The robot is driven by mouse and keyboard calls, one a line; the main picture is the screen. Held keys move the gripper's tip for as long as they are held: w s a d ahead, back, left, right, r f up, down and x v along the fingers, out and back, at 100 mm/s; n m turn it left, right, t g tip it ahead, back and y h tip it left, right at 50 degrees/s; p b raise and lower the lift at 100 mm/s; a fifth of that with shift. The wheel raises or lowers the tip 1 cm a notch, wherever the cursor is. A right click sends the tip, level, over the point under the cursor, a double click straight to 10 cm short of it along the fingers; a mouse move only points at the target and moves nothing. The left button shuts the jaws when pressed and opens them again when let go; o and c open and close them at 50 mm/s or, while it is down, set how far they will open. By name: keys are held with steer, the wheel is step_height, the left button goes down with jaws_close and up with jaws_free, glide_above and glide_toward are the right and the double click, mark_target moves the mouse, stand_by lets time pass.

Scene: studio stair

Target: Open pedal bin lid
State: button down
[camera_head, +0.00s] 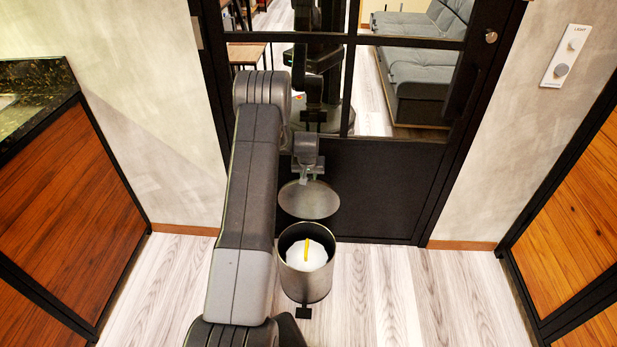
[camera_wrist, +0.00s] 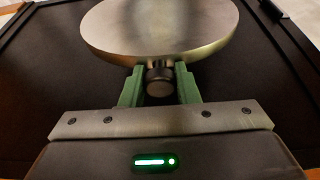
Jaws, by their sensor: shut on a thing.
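The pedal bin (camera_head: 307,279) is a grey metal cylinder standing on the floor in front of the dark door. Its round lid (camera_head: 308,200) is raised and tilted up at the back, so the inside shows a white liner or paper and a yellow item (camera_head: 307,249). A dark pedal (camera_head: 303,312) sticks out at the bin's front base. My gripper (camera_head: 305,178) is at the lid's upper edge. In the wrist view the lid (camera_wrist: 160,28) fills the top, and the green fingers of my gripper (camera_wrist: 159,88) are shut on a small dark round knob (camera_wrist: 159,74) at its edge.
A black-framed glass door (camera_head: 380,185) stands right behind the bin. Wood-panelled cabinets stand at left (camera_head: 75,190) and right (camera_head: 570,220). A light switch plate (camera_head: 565,56) is on the right wall. Pale plank floor is free right of the bin.

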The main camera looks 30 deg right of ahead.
steer(key=c, duration=1.1)
jaws_free()
steer(key=shift+f, duration=0.1)
steer(key=v, duration=1.3)
steer(key=shift+s+r, duration=0.15)
steer(key=shift+r, duration=0.25)
steer(key=x, duration=1.4)
steer(key=shift+a+r, duration=0.1)
